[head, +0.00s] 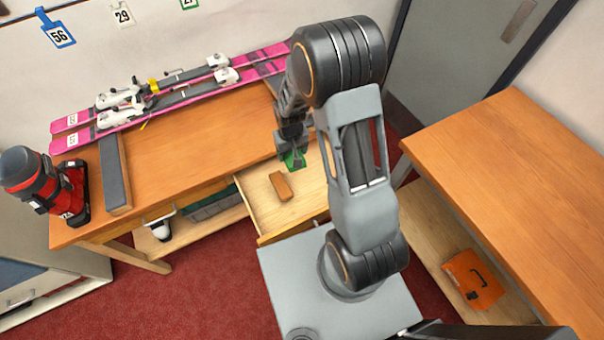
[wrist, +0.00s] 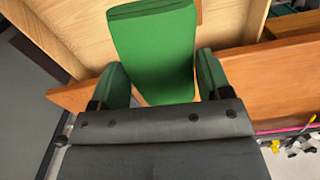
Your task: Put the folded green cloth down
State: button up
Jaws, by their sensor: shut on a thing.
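The folded green cloth (wrist: 155,50) is between the fingers of my gripper (wrist: 163,78), which is shut on it. In the wrist view its flat green face fills the space between and beyond the fingers. In the head view the cloth (head: 294,160) shows as a small green patch below my gripper (head: 292,150), over the back part of the open wooden drawer (head: 253,207). I cannot tell whether the cloth touches the drawer floor. My arm hides part of the drawer's right side.
A brown block (head: 281,186) lies in the drawer.

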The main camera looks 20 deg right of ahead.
aim_at(289, 154)
jog(key=f+b, duration=0.1)
jog(key=b, duration=0.2)
jog(key=a+f+b, duration=0.1)
jog(key=f+b, duration=0.1)
jog(key=b, duration=0.1)
jog(key=shift+s+f, duration=0.15)
jog(key=shift+f, duration=0.15)
jog(key=s+f+n+b, duration=0.1)
jog(key=s+f+b, duration=0.45)
jog(key=b, duration=1.05)
jog(key=w+d+f, duration=0.2)
jog(key=d, duration=0.1)
jog(key=w+d+f, duration=0.2)
jog(key=d+f, duration=0.1)
jog(key=w+d+f+b, duration=0.1)
jog(key=w+d+f, duration=0.1)
jog(key=d, duration=0.1)
jog(key=shift+w+d+f, duration=0.15)
jog(key=shift+w+d, duration=0.2)
jog(key=shift+d, duration=0.05)
jog(key=shift+w+d+f, duration=0.3)
jog(key=shift+d+f, duration=0.15)
jog(key=shift+f, duration=0.25)
jog(key=shift+w+f+b, duration=0.1)
jog(key=shift+f+b, duration=0.35)
jog(key=shift+f, duration=1.1)
jog(key=shift+f, duration=0.1)
